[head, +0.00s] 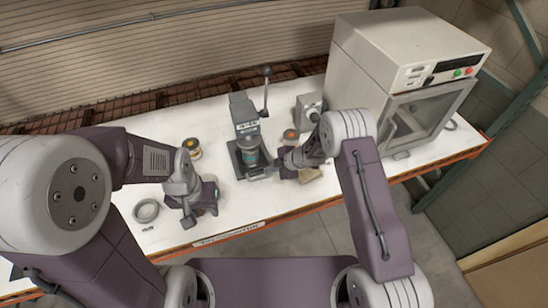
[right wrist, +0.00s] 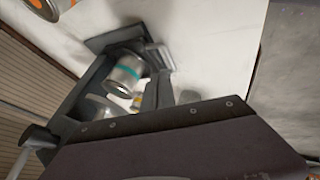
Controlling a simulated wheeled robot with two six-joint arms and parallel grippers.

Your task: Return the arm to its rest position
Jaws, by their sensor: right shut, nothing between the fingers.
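My right gripper (head: 284,168) is shut and empty, low over the table just right of the dispensing press (head: 243,118). In the right wrist view its dark fingers (right wrist: 158,88) point towards the press. My left gripper (head: 198,212) hangs over the left part of the table, between a grey ring (head: 146,211) and the press; its finger gap is too small to judge. A can with a teal band (head: 250,152) stands in the press and also shows in the right wrist view (right wrist: 124,74).
A can with a yellow band (head: 193,146) stands behind my left gripper. A can with an orange band (head: 290,136) and a grey knobbed box (head: 309,108) stand behind my right one. A tan block (head: 310,174) lies near the front edge. A large cabinet machine (head: 400,60) fills the right end.

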